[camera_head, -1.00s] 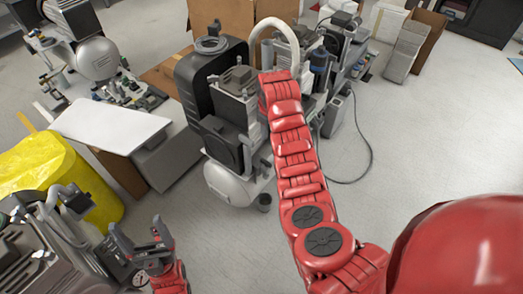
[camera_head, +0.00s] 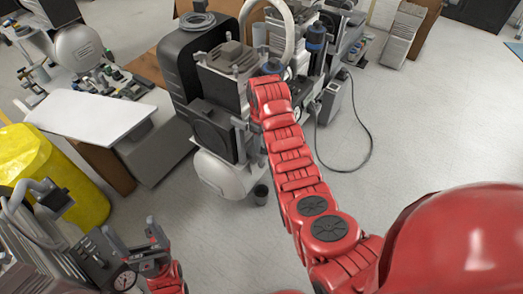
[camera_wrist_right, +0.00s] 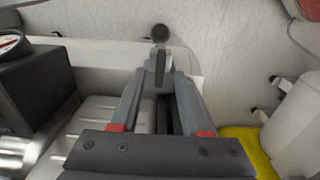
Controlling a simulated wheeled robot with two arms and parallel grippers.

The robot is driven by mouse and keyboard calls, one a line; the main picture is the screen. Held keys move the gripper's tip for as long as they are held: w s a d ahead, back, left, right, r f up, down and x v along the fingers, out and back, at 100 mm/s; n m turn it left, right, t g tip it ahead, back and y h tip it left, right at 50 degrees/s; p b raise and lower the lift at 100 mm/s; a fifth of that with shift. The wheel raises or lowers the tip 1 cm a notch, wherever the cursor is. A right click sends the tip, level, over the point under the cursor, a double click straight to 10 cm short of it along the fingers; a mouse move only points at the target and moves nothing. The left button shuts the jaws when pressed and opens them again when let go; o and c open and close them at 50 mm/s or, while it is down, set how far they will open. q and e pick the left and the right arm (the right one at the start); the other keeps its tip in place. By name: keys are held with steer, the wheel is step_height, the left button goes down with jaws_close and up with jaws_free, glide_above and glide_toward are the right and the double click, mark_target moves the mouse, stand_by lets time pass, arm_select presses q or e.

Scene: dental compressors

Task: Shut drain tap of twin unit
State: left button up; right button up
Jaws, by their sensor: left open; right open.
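A compressor (camera_head: 222,75) with a black housing and a pale tank (camera_head: 222,174) stands mid-floor in the head view; I cannot tell for certain that it is the twin unit. Contact cannot be told. My left gripper (camera_head: 137,240) is open and empty at the lower left.
A white-topped table (camera_head: 92,117), a yellow-covered bin (camera_head: 45,180) and another machine (camera_head: 40,245) are on the left. A cable (camera_head: 370,140) lies on the floor at right. The front floor is clear.

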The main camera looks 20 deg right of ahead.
mark_target(262, 150)
steer(key=shift+f, duration=1.1)
jaws_close()
